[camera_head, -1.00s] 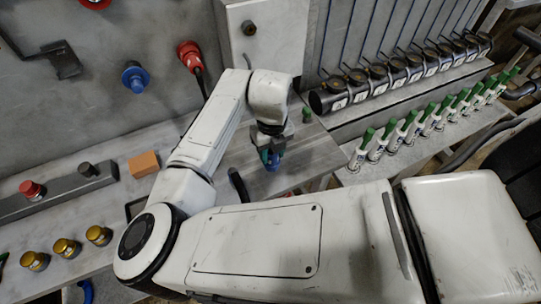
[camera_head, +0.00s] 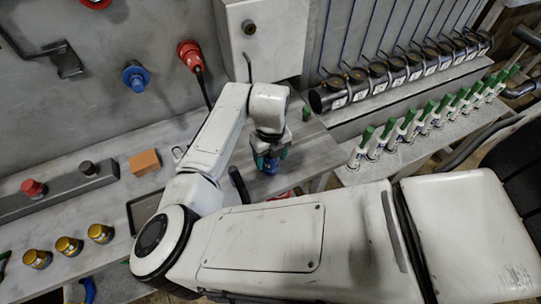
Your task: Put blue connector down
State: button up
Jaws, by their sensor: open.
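The blue connector (camera_head: 271,166) is at the grey worktop, right below my gripper (camera_head: 270,153). My gripper points down with its jaws open around or just above the connector. The gripper and wrist cover the connector's upper part, so I cannot tell whether the fingers touch it. The connector looks upright and seems to rest on the worktop (camera_head: 318,150).
A black curved handle (camera_head: 239,184) stands close to the left of the connector. An orange block (camera_head: 144,163) lies further left. A blue wall socket (camera_head: 135,76) and a red plug (camera_head: 190,55) are on the wall. Several green-topped bottles (camera_head: 388,128) stand at the right.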

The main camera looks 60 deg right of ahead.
jog(key=shift+r, duration=0.15)
notch_tip(320, 180, up, 12)
jog(key=shift+f+b, duration=0.1)
jog(key=shift+b, duration=0.75)
